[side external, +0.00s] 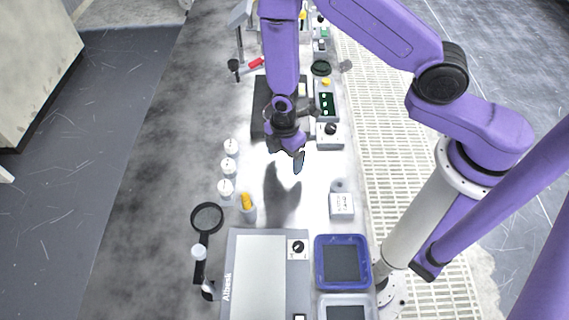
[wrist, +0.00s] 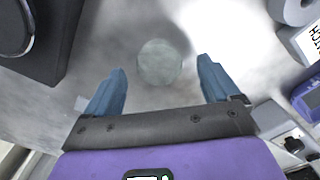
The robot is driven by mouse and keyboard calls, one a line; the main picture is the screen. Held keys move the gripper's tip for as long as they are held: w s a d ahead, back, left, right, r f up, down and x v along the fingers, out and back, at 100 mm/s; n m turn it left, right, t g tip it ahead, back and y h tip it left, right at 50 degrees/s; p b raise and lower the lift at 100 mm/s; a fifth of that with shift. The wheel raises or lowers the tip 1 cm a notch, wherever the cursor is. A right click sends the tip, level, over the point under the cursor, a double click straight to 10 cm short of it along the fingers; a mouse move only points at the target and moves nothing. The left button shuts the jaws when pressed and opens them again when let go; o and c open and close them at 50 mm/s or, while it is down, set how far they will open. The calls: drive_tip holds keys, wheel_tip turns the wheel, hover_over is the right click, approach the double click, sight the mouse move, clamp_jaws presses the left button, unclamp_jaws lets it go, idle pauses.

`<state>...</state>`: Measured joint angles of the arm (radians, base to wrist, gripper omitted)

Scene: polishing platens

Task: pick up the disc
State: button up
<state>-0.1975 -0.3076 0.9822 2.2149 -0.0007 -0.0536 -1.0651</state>
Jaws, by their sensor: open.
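The disc (wrist: 159,62) is a pale, grey-green, translucent round piece lying flat on the pale bench. In the wrist view it lies between the lines of the two blue fingers. My gripper (wrist: 162,66) is open, with a finger on either side of the disc and nothing held. In the side external view my gripper (side external: 298,161) hangs over the bright middle of the bench, pointing down. Its height above the disc is hard to tell. I cannot make out the disc in the side external view.
A grey machine with a knob (side external: 297,248) and a blue tray (side external: 343,236) stand at the near end. Several white bottles (side external: 228,166), an orange-capped bottle (side external: 247,205) and a magnifier (side external: 207,217) stand left. A small white box (side external: 341,206) stands right. A dark plate (side external: 262,122) lies behind.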

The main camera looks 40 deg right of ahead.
drive_tip(key=shift+f, duration=0.95)
drive_tip(key=c, duration=1.2)
drive_tip(key=shift+r, duration=0.2)
drive_tip(key=shift+w+r, duration=0.1)
drive_tip(key=shift+r, duration=0.4)
wheel_tip(320, 180, up, 2)
drive_tip(key=s+d+r, duration=0.5)
drive_tip(key=s+r, duration=0.4)
drive_tip(key=s, duration=0.3)
drive_tip(key=shift+s+d+r, duration=0.2)
drive_tip(key=shift+s+r, duration=0.15)
